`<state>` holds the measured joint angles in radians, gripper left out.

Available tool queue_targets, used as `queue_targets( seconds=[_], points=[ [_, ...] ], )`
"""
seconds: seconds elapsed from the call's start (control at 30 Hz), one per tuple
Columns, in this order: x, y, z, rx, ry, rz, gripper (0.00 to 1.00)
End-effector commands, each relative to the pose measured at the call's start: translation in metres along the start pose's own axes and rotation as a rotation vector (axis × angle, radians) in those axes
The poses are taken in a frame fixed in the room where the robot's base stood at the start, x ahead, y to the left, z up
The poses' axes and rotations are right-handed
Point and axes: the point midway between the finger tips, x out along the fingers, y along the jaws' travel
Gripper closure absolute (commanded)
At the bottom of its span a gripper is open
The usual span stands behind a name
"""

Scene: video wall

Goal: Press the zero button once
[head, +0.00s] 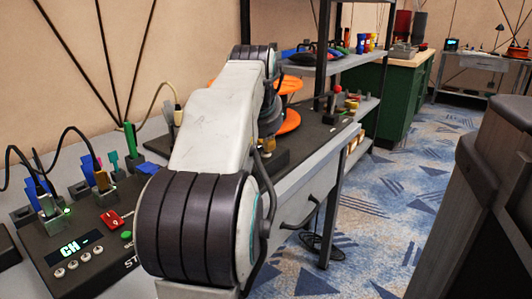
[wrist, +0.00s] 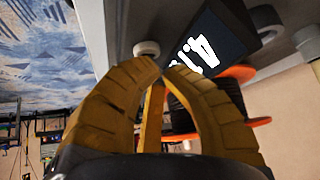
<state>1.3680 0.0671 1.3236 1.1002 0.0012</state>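In the wrist view, a dark device with a lit display (wrist: 207,48) showing white digits fills the upper middle; the digits appear tilted and partly cut off. A pale round button (wrist: 147,47) sits on the grey face beside the display. I see no readable label on it, so I cannot tell for sure that it is the zero button. My gripper (wrist: 161,66) has yellow fingers with their tips drawn together and nothing between them. The tips appear just below the button in the picture; contact cannot be told.
Orange discs (head: 290,121) stand on the bench behind my arm; an orange disc (wrist: 240,72) also shows beside my fingers. A control panel (head: 88,252) with a "CH" display, small buttons and cables lies at left. A shelf (head: 340,64) stands behind.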

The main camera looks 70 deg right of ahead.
Motion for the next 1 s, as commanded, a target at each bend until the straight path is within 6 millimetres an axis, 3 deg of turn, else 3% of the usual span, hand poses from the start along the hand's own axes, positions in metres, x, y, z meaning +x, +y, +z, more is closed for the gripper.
queue_targets(
  seconds=[1.0],
  points=[
    [-0.0008, -0.0001, -0.0004, 0.000, -0.003, 0.000, 1.00]
  ],
)
